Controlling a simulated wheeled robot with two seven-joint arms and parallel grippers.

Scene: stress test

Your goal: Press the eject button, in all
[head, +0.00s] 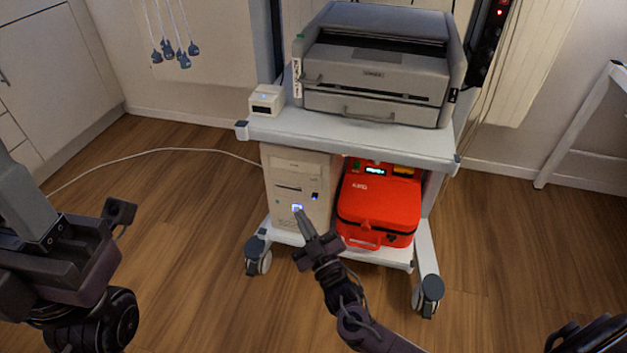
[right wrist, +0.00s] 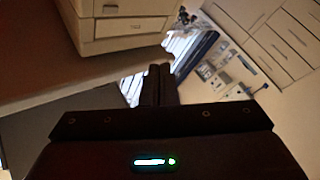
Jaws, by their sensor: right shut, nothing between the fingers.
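A beige computer tower (head: 281,200) stands upright on the lower shelf of a white cart. Its front has a drive slot near the top, a blue-lit square (head: 296,208) lower down and a small dark blue spot (head: 315,196) to the right. I cannot tell which mark is the eject button. My right gripper (head: 300,214) is shut and empty, its tips just in front of the lit square; I cannot tell whether they touch. The shut fingers also show in the right wrist view (right wrist: 157,80). My left gripper is partly cut off at the left edge, its jaws unclear.
A red case (head: 375,212) sits right of the tower. A grey printer (head: 375,75) and a small white box (head: 267,99) stand on the cart top (head: 340,136). A white cable (head: 150,152) crosses the wooden floor. Floor left of the cart is mostly clear.

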